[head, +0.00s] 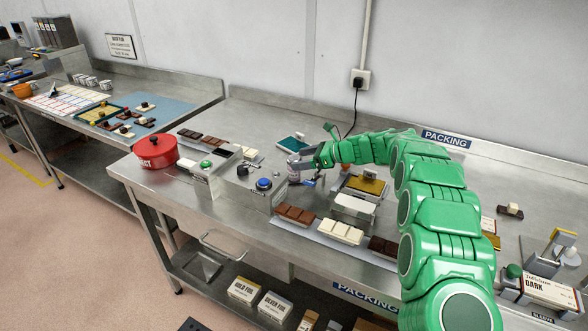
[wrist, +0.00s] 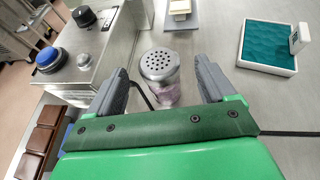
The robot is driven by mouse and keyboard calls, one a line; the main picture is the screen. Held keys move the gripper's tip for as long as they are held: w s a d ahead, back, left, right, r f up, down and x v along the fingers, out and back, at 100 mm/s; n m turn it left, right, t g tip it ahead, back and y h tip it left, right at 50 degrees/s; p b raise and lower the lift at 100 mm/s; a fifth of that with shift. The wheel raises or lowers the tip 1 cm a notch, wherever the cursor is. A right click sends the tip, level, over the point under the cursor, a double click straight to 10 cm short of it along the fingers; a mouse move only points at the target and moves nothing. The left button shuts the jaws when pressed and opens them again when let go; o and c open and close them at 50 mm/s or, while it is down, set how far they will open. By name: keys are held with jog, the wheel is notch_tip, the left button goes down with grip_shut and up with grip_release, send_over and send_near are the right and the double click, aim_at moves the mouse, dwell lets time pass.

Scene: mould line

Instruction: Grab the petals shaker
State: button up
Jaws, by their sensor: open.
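The petals shaker (wrist: 160,72) shows in the wrist view as a small jar with a perforated metal lid and a pinkish lower part. It stands upright on the steel bench. My gripper (wrist: 166,88) is open, with one grey finger on each side of the shaker; I cannot tell whether either finger touches it. In the head view the shaker (head: 293,172) is partly hidden by my gripper (head: 304,165), at the right of the steel machine box.
The machine box (head: 243,180) with a blue button (head: 264,184) stands close on the left. A teal-lined tray (wrist: 266,46) lies to the right in the wrist view. Chocolate bars (head: 295,215) lie in front. A red pot (head: 155,152) stands farther left.

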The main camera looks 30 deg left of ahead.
aim_at(290, 159)
jog(key=shift+f+x, duration=0.15)
jog(key=shift+x, duration=1.2)
jog(key=shift+f+x, duration=0.15)
jog(key=shift+x, duration=1.2)
jog(key=shift+d, duration=0.1)
jog(key=c, duration=1.1)
jog(key=shift+r, duration=0.1)
jog(key=shift+r, duration=0.2)
jog(key=shift+c, duration=0.7)
notch_tip(290, 159, up, 3)
jog(key=shift+s+d+r, duration=0.4)
jog(key=shift+s+r, duration=0.1)
jog(key=shift+r, duration=0.2)
jog(key=shift+s+d+r, duration=1.3)
jog(key=shift+s+r, duration=0.1)
jog(key=shift+s, duration=0.25)
jog(key=shift+s+d+r, duration=1.35)
jog(key=shift+s, duration=0.3)
jog(key=shift+s+d+r, duration=1.3)
jog(key=shift+s+r, duration=0.1)
jog(key=shift+s, duration=0.25)
